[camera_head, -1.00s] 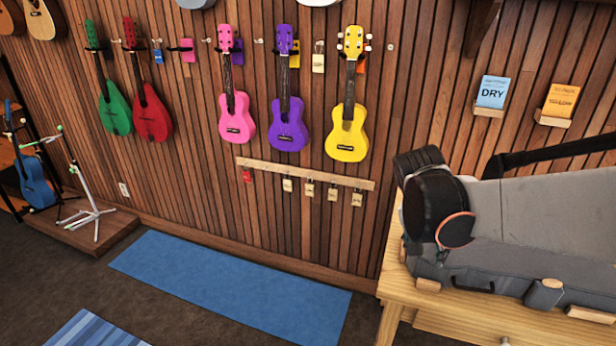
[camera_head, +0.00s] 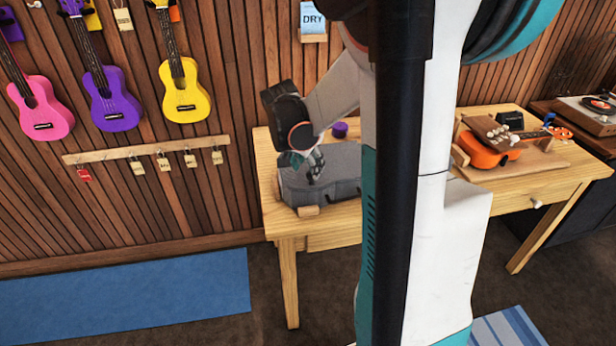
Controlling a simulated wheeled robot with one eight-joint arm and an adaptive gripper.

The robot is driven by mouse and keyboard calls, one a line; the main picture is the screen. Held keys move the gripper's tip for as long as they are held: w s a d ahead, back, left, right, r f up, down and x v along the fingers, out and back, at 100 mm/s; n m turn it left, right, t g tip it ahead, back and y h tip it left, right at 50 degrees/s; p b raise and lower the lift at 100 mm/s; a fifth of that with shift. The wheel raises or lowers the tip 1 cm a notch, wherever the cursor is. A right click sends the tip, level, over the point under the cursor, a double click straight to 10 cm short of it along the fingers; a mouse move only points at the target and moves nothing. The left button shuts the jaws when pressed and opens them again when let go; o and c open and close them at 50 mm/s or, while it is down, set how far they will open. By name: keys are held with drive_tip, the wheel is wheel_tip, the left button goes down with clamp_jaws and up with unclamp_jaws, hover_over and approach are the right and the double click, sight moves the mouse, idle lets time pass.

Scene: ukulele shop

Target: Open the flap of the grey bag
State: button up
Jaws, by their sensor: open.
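The grey bag (camera_head: 342,188) sits on the left end of the wooden table (camera_head: 290,228), partly behind my own column. My gripper (camera_head: 314,172) is at the bag's left part, pointing down over its top, with its fingers small in the view. It looks open and I see nothing between the fingers. Whether the fingertips touch the bag is too small to tell. The flap's edge is not distinct, and I cannot tell how far it is raised. The bag's right end is hidden.
A small purple object (camera_head: 340,129) stands behind the bag. An orange ukulele (camera_head: 488,150) rests on a wooden stand at the table's right. A turntable (camera_head: 592,108) is at the far right. Ukuleles hang on the wall at left. A blue mat (camera_head: 130,305) lies on the floor.

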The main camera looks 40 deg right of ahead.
sight(310, 175)
drive_tip(key=shift+b+x, duration=0.65)
drive_tip(key=shift+x, duration=1.5)
clamp_jaws()
